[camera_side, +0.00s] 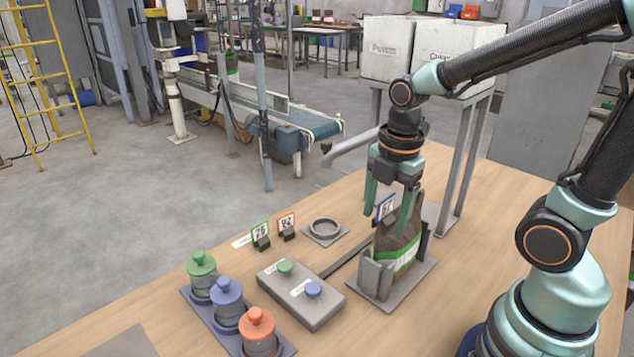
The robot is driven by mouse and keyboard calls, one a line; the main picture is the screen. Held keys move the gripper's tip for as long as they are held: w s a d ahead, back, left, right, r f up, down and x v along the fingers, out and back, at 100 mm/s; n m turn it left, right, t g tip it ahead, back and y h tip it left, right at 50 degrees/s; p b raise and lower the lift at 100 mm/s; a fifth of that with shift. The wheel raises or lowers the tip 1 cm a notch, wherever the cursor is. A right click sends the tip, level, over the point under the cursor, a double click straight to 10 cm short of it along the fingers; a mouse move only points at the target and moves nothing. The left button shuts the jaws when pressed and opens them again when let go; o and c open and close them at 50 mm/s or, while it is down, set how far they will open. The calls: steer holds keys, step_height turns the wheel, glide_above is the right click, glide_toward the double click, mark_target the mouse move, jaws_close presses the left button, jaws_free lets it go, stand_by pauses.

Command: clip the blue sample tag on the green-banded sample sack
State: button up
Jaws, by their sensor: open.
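The blue-edged sample tag (386,206) is upright at the top of the dark sample sack (391,240), between my gripper's fingers. Whether its clip bites the sack's edge is hard to see. The sack has a green and white band (407,260) and stands upright in a grey metal holder (371,277). My gripper (387,221) points down over the sack top with its fingers apart, one on each side of the tag. The right finger hides part of the sack top.
Green (260,231) and red (286,221) tags stand left of the sack, near a metal ring (325,228). A grey box with green and blue knobs (300,305) and several lidded jars (228,303) stand at front left. A post-mounted grey arm (352,147) reaches behind my gripper.

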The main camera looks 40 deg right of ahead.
step_height(320, 180, up, 12)
steer(key=shift+s+f, duration=0.15)
steer(key=shift+s, duration=0.3)
steer(key=f+m+t, duration=0.1)
steer(key=m, duration=0.3)
steer(key=m+t, duration=0.1)
steer(key=m, duration=0.3)
steer(key=f+m+t, duration=0.1)
steer(key=m, duration=0.3)
steer(key=shift+w+a+f+m, duration=0.3)
steer(key=shift+w+a, duration=0.05)
steer(key=shift+w, duration=0.05)
steer(key=m, duration=0.1)
steer(key=m+t, duration=0.1)
steer(key=m, duration=0.1)
steer(key=f+m, duration=0.1)
steer(key=m, duration=0.1)
steer(key=shift+w+a+t, duration=0.15)
steer(key=shift+w+t, duration=0.1)
steer(key=shift+t, duration=0.15)
steer(key=shift+r, duration=0.1)
